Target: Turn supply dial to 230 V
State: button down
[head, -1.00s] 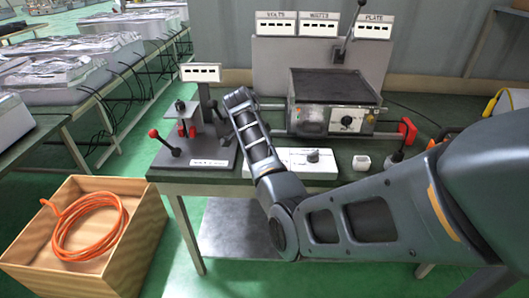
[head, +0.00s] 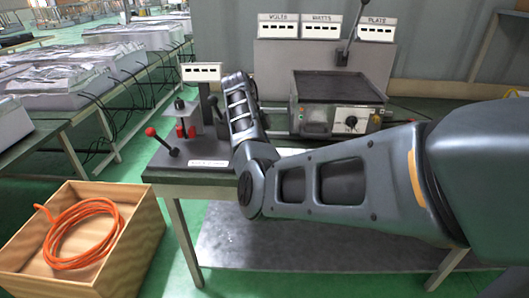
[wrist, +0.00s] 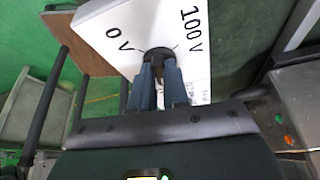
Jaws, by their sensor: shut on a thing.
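The supply dial is a black round knob (wrist: 158,53) on a white panel (wrist: 190,18) in the wrist view. My gripper (wrist: 159,68) is shut on the knob, one blue-grey finger on each side. The knob's pointer is hidden, so its setting cannot be read. In the head view my arm hides the supply panel and my gripper.
A heater unit (head: 337,86) with its own white-faced dial stands behind my arm. Signs for volts (head: 278,27), watts (head: 322,26) and plate (head: 376,29) stand at the back. A red-knobbed lever stand (head: 187,147) is left of my arm. A wooden crate (head: 145,238) holds an orange hose.

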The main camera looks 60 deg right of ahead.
jog(key=shift+d+m, duration=0.1)
jog(key=shift+m, duration=0.5)
jog(key=c, duration=1.1)
grip_release()
jog(key=shift+r, duration=0.25)
notch_tip(320, 180, up, 4)
jog(key=shift+w+r+p, duration=0.1)
jog(key=shift+r+p, duration=0.1)
jog(key=shift+p, duration=0.5)
jog(key=s+d+r, duration=0.1)
jog(key=s+r, duration=0.1)
jog(key=s, duration=0.1)
jog(key=s+d+r, duration=0.2)
jog(key=s, duration=0.2)
jog(key=s+d+r, duration=0.2)
jog(key=s, duration=0.1)
jog(key=shift+s+d, duration=0.25)
jog(key=shift+s, duration=0.05)
jog(key=shift+a, duration=0.1)
